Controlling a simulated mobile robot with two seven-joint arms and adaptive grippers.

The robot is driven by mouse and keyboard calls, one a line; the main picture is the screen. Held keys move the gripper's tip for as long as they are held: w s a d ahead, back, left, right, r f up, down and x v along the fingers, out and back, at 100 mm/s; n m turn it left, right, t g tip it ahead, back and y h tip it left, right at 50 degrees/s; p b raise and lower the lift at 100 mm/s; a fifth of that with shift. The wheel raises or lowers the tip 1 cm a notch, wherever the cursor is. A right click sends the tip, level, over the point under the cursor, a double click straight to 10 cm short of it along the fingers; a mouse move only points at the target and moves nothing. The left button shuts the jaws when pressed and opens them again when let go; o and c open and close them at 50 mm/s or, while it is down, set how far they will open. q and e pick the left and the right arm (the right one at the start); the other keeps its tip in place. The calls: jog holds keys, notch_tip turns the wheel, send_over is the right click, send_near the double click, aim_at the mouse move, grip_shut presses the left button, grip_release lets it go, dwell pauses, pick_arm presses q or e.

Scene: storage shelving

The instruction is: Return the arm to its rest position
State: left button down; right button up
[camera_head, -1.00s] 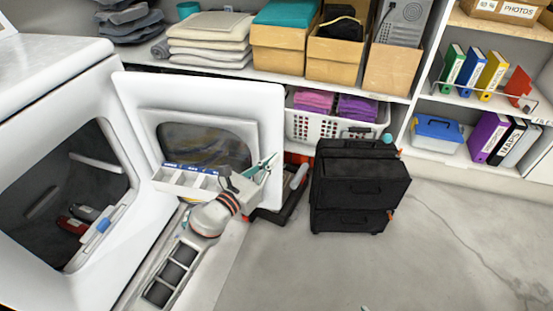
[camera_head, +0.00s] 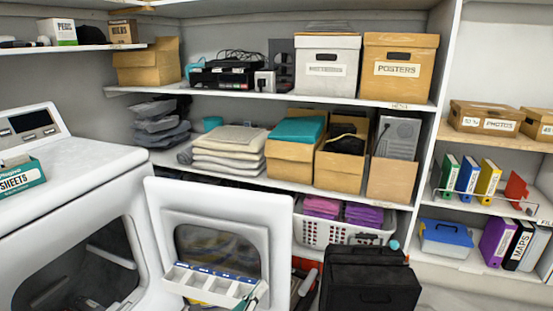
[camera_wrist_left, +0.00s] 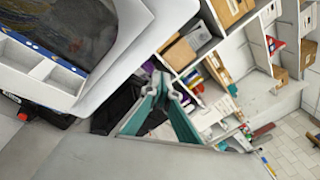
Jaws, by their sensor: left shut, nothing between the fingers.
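My left gripper (camera_head: 256,296) shows only in part at the bottom edge of the head view, beside the washer door's white compartment tray. In the left wrist view its teal fingers (camera_wrist_left: 163,84) come together at the tips, shut and empty. The rest of my left arm is below the head view's edge. My right gripper is not in view.
The white front-loading machine (camera_head: 75,215) has its door (camera_head: 272,225) swung open, close to my left gripper. The door's compartment tray (camera_head: 205,286) is beside it. A black case (camera_head: 370,283) stands to the right. Shelves (camera_head: 250,177) with boxes line the back.

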pick_arm(q)
jog(key=s+a+f+n+g+y+p, duration=0.2)
jog(key=s+a+n, duration=0.3)
jog(key=s+n, duration=0.5)
jog(key=s+a+f+n+g+y+p, duration=0.1)
jog(key=s+a+n+p, duration=0.4)
jog(key=s+n, duration=0.5)
jog(key=s+a+f+n+g+y+p, duration=0.2)
jog(key=s+n, duration=0.8)
jog(key=s, duration=0.6)
jog(key=a+f+y+p, duration=0.1)
jog(key=a+f+p, duration=0.1)
jog(key=a, duration=0.1)
jog(key=shift+a+f+n+g+y, duration=0.25)
jog(key=shift+n+g+y, duration=0.05)
jog(key=shift+n, duration=0.1)
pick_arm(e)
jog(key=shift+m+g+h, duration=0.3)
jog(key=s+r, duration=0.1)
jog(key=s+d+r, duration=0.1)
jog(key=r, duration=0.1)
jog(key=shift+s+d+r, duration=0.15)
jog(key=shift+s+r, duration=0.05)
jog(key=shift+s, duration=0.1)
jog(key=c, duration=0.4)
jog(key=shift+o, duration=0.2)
